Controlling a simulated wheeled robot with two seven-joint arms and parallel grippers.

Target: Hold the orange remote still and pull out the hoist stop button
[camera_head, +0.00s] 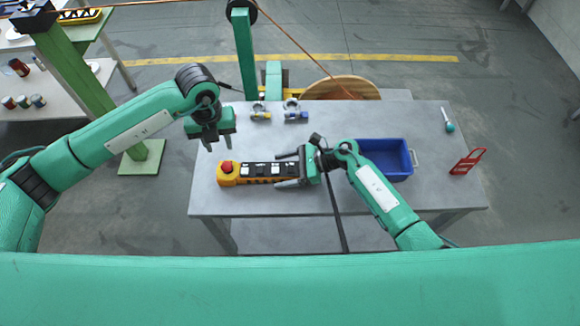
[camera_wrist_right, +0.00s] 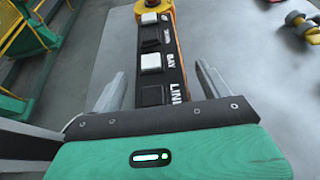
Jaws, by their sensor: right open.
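The orange remote (camera_head: 257,180) lies on the grey table with its black button face up. The red stop button (camera_head: 227,167) is at its left end. In the right wrist view the remote (camera_wrist_right: 154,62) runs away from the gripper, its button end at the top edge. My right gripper (camera_head: 290,169) is open, its fingers on either side of the remote's right end; I cannot tell if they touch it. The fingers also show in the right wrist view (camera_wrist_right: 158,88). My left gripper (camera_head: 217,146) hangs above the table, behind the button and apart from it, with its fingers pointing down and looking parted.
A blue bin (camera_head: 386,158) stands right of my right gripper. A red holder (camera_head: 467,162) and a teal-tipped tool (camera_head: 447,121) lie at the right. A dark cable crosses the front edge.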

